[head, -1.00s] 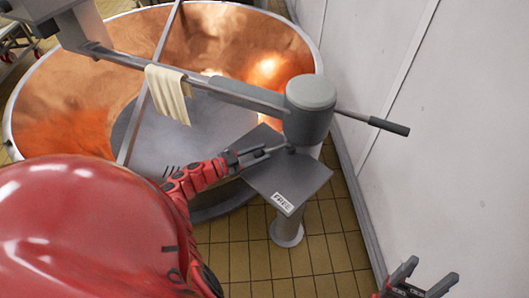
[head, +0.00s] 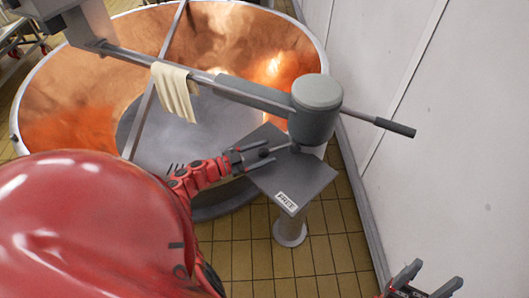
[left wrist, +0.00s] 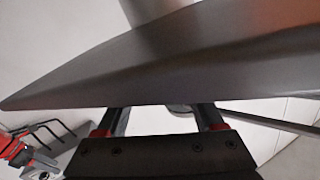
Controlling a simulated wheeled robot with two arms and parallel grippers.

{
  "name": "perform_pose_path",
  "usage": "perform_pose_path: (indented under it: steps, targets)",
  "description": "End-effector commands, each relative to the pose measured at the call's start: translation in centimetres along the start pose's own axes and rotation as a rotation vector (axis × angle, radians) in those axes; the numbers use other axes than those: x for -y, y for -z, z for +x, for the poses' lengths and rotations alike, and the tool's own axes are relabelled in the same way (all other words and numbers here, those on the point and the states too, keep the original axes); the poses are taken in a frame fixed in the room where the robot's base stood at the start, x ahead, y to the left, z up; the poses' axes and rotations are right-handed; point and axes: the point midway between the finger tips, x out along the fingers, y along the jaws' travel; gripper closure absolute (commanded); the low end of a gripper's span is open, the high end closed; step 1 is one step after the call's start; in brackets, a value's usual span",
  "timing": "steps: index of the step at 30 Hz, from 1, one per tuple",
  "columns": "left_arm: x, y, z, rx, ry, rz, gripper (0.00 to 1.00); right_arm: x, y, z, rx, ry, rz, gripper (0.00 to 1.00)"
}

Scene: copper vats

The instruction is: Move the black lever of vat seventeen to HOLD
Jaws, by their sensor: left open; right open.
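In the head view, a grey plate (head: 307,178) with a FREE label (head: 286,201) sits on a post under a grey hub (head: 316,108). A short dark lever end (head: 264,153) shows over the plate, left of the hub's foot. My left gripper (head: 273,151) is open, its fingers on either side of that lever end; I cannot tell if they touch it. A longer bar with a black handle (head: 394,127) sticks out right of the hub. No HOLD label is readable. The left wrist view shows the open fingers (left wrist: 163,118) partly hidden by a grey slab. My right gripper (head: 431,275) is open and empty.
A large copper vat (head: 70,90) fills the upper left, with a beam (head: 200,78) across it and a cream cloth (head: 175,92) hung over the beam. A white wall (head: 460,120) closes the right side. Tiled floor (head: 245,255) is clear below the plate.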

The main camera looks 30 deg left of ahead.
Motion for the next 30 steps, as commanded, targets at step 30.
perform_pose_path:
  steps: [30]
  targets:
    - [-0.1, 0.0, -17.0, 0.0, -0.001, -0.001, 0.31, 0.2, -0.8, -4.6, 0.0, 0.0, 0.0, 0.31]
